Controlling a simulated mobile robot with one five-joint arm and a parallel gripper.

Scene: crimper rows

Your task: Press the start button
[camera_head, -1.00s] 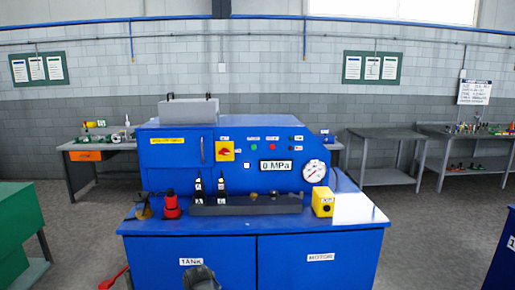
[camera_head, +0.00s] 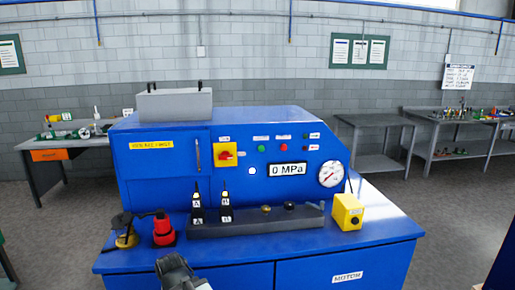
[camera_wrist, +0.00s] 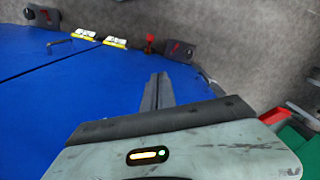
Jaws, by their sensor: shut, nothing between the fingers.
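The blue machine (camera_head: 240,175) stands ahead in the head view. On its upper front panel are a green button (camera_head: 262,148) and, just right of it, a red button (camera_head: 283,147). The small labels above them are too small to read. My gripper (camera_head: 172,262) shows at the bottom edge of the head view, in front of the machine and well below and left of the buttons. In the wrist view my gripper's fingers (camera_wrist: 158,90) are together with nothing between them, over a blue surface (camera_wrist: 100,85). The wrist view does not show the buttons.
A yellow-red switch (camera_head: 225,154), a "0 MPa" display (camera_head: 288,169) and a round gauge (camera_head: 331,173) share the panel. A red object (camera_head: 163,232), black levers and a yellow box (camera_head: 347,212) stand on the machine's ledge. Grey tables stand at the back right.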

